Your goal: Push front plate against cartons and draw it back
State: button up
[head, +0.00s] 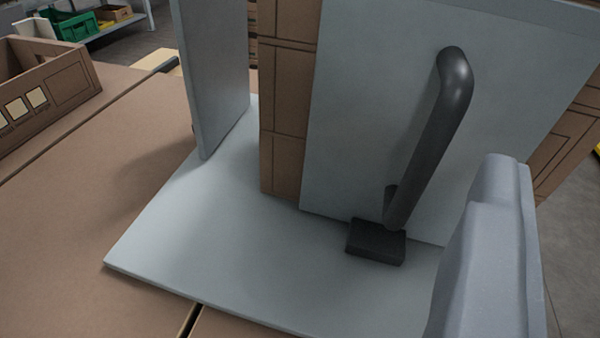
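The front plate (350,120) is a flat grey panel standing upright on a pale grey base plate (200,240). A dark bent bar handle (435,140) is fixed to its face. A small black block (376,242) sits at the handle's lower end, by the plate's bottom edge. Brown cartons (285,110) stand stacked behind the front plate; it covers most of them, and I cannot tell whether it touches them. A smooth grey part of my gripper (488,250) rises at the lower right, apart from the handle in the picture. Its fingertips cannot be made out.
A grey upright side panel (210,75) stands at the left of the base plate. The brown table (100,190) is clear on the left, with an open cardboard box (55,90) beyond. A shelf with a green crate (75,27) is far back.

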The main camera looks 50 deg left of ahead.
jog(key=y, duration=0.2)
send_near(439, 134)
jog(key=shift+m, duration=0.3)
jog(key=b+x, duration=0.1)
jog(key=x, duration=0.8)
jog(key=shift+w+b, duration=0.1)
jog(key=shift+b, duration=0.2)
jog(key=shift+x, duration=0.95)
jog(key=shift+c, duration=0.4)
grip_shut()
